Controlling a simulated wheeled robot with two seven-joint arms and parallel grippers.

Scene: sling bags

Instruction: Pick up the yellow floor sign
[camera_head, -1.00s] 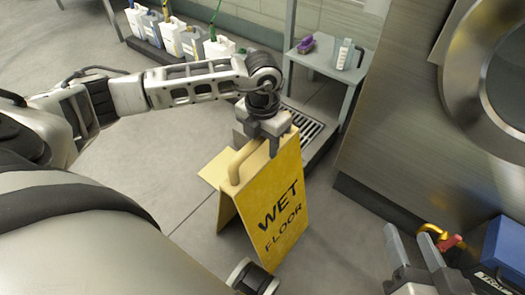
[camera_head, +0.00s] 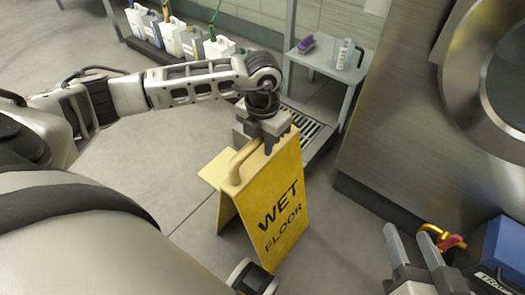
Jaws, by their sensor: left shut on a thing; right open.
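The yellow floor sign (camera_head: 270,210) reads "WET FLOOR" and stands upright in its A-frame shape near the middle of the head view. A yellow handle loop sits at its top left. My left gripper (camera_head: 267,143) comes down from above and is shut on the sign's top edge, beside the handle. The fingertips are partly hidden against the sign. My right gripper (camera_head: 412,262) is at the lower right, open and empty, well apart from the sign.
A floor drain grate (camera_head: 302,127) lies behind the sign. A grey shelf (camera_head: 328,66) holds a purple brush and a bottle. Several white jugs (camera_head: 172,35) stand at the back left. A steel machine (camera_head: 430,130) fills the right. A blue box (camera_head: 503,250) is at lower right. Floor left of the sign is clear.

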